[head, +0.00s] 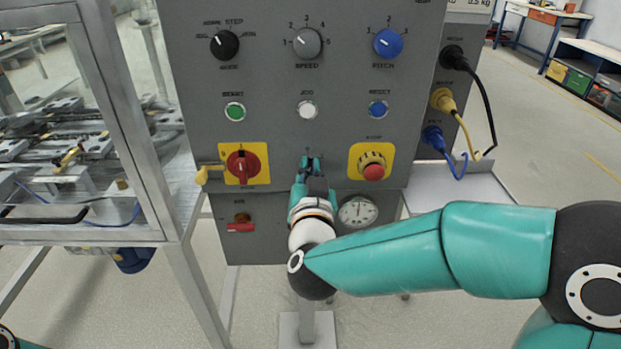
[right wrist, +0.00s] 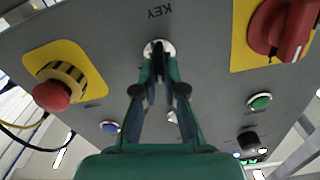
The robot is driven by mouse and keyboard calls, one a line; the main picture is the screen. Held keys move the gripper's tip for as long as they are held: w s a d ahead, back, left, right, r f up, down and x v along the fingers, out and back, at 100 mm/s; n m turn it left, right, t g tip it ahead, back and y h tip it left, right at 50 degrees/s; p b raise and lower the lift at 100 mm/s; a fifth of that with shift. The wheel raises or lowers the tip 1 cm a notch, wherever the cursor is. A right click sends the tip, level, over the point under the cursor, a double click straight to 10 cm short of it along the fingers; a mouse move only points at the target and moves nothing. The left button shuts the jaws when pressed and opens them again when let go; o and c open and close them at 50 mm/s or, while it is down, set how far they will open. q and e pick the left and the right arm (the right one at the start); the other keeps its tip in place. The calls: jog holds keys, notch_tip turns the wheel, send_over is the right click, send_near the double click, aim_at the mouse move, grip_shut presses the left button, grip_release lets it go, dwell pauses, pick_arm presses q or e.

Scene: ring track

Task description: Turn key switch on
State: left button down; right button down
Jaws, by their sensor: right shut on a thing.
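The key switch (right wrist: 159,47), a round silver lock with a dark key in it, is on the grey control panel (head: 270,100), close to the KEY lettering in the right wrist view. My right gripper (right wrist: 159,70) is shut on the key, with its fingertips close against the lock face. In the head view my right gripper (head: 311,163) reaches the panel between two yellow plates and hides most of the switch. How far the key is turned cannot be told. My left gripper is out of view.
The red rotary switch (head: 242,167) is to the left and the red emergency stop (head: 373,170) to the right. Green, white and blue buttons and several knobs are above. A gauge (head: 357,211) is below. Cables (head: 487,105) hang at the right side.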

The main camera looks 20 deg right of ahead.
jog(key=shift+d+f+m+b, duration=0.1)
jog(key=shift+d+m+b, duration=0.05)
jog(key=shift+m+b, duration=1.4)
jog(key=shift+d+m+b, duration=0.2)
jog(key=shift+m+b, duration=1.3)
jog(key=shift+m, duration=0.15)
jog(key=shift+d+f+m+b, duration=0.1)
jog(key=shift+d+m+b, duration=0.05)
jog(key=shift+m+b, duration=1.4)
jog(key=c, duration=1.3)
grip_release()
jog(key=shift+o, duration=0.2)
jog(key=shift+f, duration=0.1)
jog(key=v, duration=1.2)
